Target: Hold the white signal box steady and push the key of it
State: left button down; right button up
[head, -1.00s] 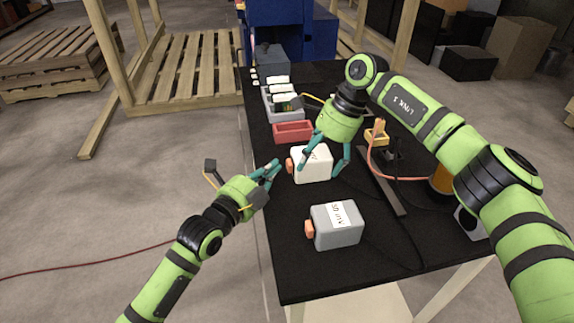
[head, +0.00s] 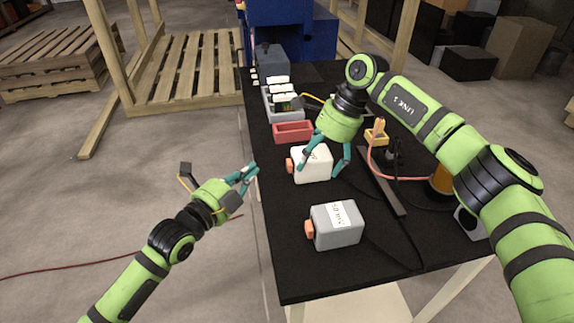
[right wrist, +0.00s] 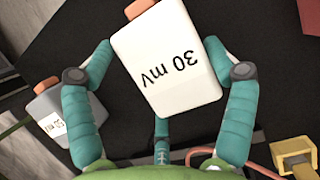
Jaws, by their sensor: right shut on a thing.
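The white signal box (head: 319,172), labelled 30 mV in the right wrist view (right wrist: 165,85), stands on the black table. Its orange key (head: 289,166) is on its left side and shows at the top of the right wrist view (right wrist: 134,9). My right gripper (head: 325,169) is shut on the white box from above, with fingers along its sides. My left gripper (head: 254,170) is left of the key, clear of it, out past the table's left edge. Its fingers lie close together; whether they are fully shut is unclear.
A grey box (head: 338,236) with an orange key stands nearer on the table. A red bin (head: 293,132) is behind the white box. A yellow part (head: 376,136), cables and a dark bar (head: 383,182) lie to the right.

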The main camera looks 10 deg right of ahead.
jog(key=shift+f, duration=0.15)
jog(key=o, duration=1.2)
